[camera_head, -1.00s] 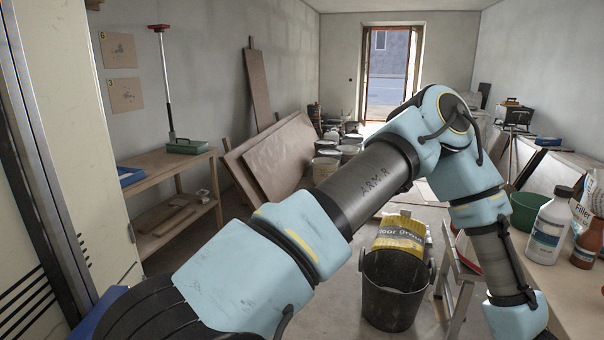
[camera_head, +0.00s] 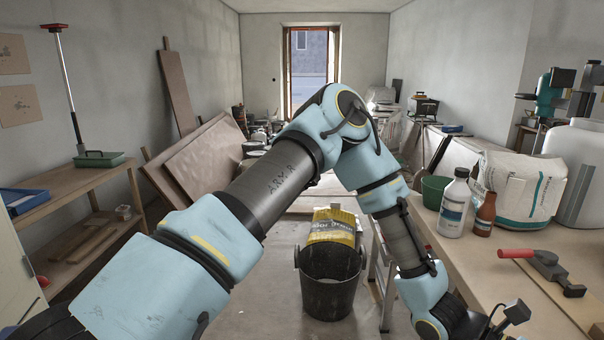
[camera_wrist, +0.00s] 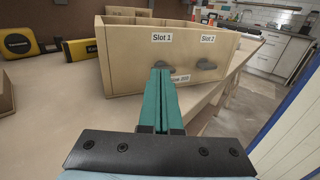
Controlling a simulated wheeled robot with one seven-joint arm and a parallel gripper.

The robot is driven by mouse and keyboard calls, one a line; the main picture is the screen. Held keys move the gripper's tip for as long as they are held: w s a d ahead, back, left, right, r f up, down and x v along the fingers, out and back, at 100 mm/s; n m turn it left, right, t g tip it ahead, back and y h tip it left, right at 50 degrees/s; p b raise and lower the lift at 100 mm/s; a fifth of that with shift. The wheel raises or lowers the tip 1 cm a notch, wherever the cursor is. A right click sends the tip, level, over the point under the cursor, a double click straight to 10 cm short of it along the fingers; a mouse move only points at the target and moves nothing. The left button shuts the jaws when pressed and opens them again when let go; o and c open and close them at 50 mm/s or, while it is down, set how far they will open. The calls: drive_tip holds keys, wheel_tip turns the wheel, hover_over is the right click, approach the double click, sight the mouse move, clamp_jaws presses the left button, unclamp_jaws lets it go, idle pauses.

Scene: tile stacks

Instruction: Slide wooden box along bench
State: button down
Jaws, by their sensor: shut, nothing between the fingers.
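In the wrist view, the wooden box (camera_wrist: 135,62) stands upright on the bench (camera_wrist: 60,125). Its front carries labels "Slot 1" and "Slot 2", with a grey oval piece under each. My gripper (camera_wrist: 162,73) has teal fingers closed together with nothing between them. The fingertips point at the box's front below the "Slot 1" label and partly cover the oval there and a lower label. I cannot tell whether they touch the box. In the head view the box does not show, and the fingers are cut off at the bottom edge.
In the head view, a red-handled tool (camera_head: 545,268), bottles (camera_head: 454,205) and a white bag (camera_head: 520,185) stand on the bench. A black bucket (camera_head: 328,285) is on the floor.

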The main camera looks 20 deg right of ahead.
drive_tip(key=p+v, duration=0.1)
drive_tip(key=v, duration=0.3)
drive_tip(key=shift+w+a, duration=0.1)
drive_tip(key=shift+w, duration=0.15)
drive_tip(key=shift+w, duration=0.15)
drive_tip(key=w+a+f+m+t+y, duration=0.1)
drive_tip(key=w+a+m+t+y, duration=0.55)
drive_tip(key=w+a, duration=1.8)
drive_tip(key=w+a+r+t, duration=0.3)
drive_tip(key=w+a, duration=0.1)
drive_tip(key=a, duration=0.3)
drive_tip(key=w+a+r+t+p, duration=0.1)
drive_tip(key=w+a+r+t, duration=0.2)
drive_tip(key=a, duration=0.4)
drive_tip(key=w+a+r+t+p, duration=0.1)
drive_tip(key=w+a+r+t, duration=0.1)
drive_tip(key=w+a+t, duration=0.2)
drive_tip(key=a+t+y, duration=0.1)
drive_tip(key=a, duration=0.2)
drive_tip(key=shift+w+a+r, duration=0.35)
drive_tip(key=shift+r, duration=0.05)
drive_tip(key=shift+n+t, duration=0.25)
